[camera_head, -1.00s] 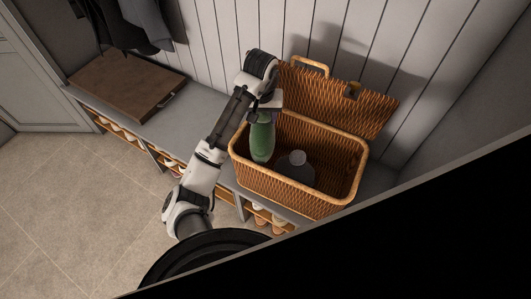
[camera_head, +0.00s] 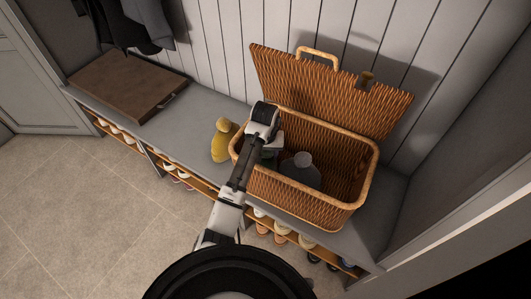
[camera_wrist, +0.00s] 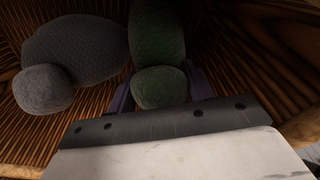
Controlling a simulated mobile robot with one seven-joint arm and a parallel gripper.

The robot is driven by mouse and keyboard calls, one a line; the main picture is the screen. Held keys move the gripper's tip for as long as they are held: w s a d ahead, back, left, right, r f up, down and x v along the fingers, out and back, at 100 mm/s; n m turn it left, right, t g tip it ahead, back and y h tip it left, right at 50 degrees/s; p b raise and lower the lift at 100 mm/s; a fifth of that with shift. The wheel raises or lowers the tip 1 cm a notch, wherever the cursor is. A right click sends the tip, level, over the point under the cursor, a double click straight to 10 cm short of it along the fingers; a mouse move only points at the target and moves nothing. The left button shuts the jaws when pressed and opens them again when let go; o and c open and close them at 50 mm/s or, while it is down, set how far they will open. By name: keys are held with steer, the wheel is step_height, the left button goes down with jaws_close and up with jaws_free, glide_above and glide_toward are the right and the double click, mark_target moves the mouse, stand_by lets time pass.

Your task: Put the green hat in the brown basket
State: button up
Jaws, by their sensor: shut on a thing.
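The brown wicker basket (camera_head: 355,190) stands on the bench with its lid open and leaning back. My gripper (camera_head: 266,150) reaches down into the left part of the basket. In the wrist view my gripper (camera_wrist: 160,90) is shut on the green hat (camera_wrist: 158,40), with the hat's round bobble between the two fingers. In the head view the green hat (camera_head: 268,154) is mostly hidden behind my arm and shows only as a small dark green patch. Whether the hat touches the basket's floor cannot be told.
A grey hat (camera_head: 300,169) with a bobble lies inside the basket, right of the green one; it also shows in the wrist view (camera_wrist: 75,48). A yellow hat (camera_head: 222,140) stands on the bench (camera_head: 205,95) left of the basket. A brown tray (camera_head: 128,85) lies further left.

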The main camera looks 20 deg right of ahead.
steer(key=shift+f, duration=0.15)
steer(key=o, duration=1.3)
steer(key=shift+f, duration=0.1)
steer(key=shift+c, duration=0.2)
steer(key=r+p, duration=0.1)
steer(key=r, duration=0.3)
steer(key=s+r+p, duration=0.1)
steer(key=r, duration=0.3)
steer(key=r+p, duration=0.2)
steer(key=r, duration=0.2)
steer(key=shift+s+a+r, duration=0.1)
steer(key=shift+s+a, duration=0.05)
steer(key=shift+a, duration=0.15)
